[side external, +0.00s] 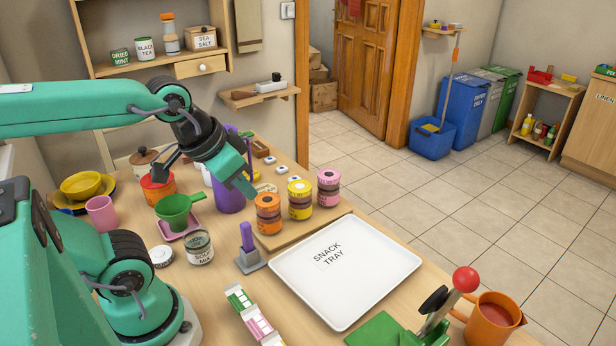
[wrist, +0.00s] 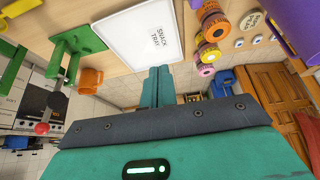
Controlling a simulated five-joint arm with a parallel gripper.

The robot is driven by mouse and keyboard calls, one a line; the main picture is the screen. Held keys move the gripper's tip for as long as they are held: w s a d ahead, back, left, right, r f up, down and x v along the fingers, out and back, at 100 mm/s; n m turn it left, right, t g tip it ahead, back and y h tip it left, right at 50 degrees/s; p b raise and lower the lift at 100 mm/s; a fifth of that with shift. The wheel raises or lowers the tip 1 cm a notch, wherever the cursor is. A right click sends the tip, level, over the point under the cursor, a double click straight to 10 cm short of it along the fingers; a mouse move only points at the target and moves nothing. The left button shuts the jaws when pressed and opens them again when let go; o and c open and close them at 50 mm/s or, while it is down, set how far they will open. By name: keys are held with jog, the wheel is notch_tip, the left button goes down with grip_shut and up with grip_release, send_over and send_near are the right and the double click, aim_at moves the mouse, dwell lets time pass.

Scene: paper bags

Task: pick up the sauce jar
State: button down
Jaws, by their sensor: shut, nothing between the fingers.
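No jar in view has a label that I can read as sauce. A glass jar with a label that seems to read soup mix (side external: 199,247) stands on the table, with a white lid (side external: 162,256) beside it.
A white snack tray (side external: 398,265) lies right of the stacks. An orange mug (side external: 491,322) stands near the right edge, beside a red-knobbed lever (side external: 465,280).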

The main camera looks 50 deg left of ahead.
jog(key=shift+c, duration=2.1)
grip_release()
jog(key=shift+w, duration=0.15)
jog(key=w+a+f+m+g, duration=0.1)
jog(key=w+a+g, duration=0.35)
jog(key=w, duration=0.75)
jog(key=shift+m+g, duration=0.45)
jog(key=shift+m, duration=0.15)
jog(key=w+a+f, duration=0.8)
jog(key=w+f, duration=0.1)
jog(key=shift+a+f, duration=0.3)
jog(key=shift+w+a+f, duration=0.25)
jog(key=shift+a+f, duration=0.05)
jog(key=shift+f, duration=0.2)
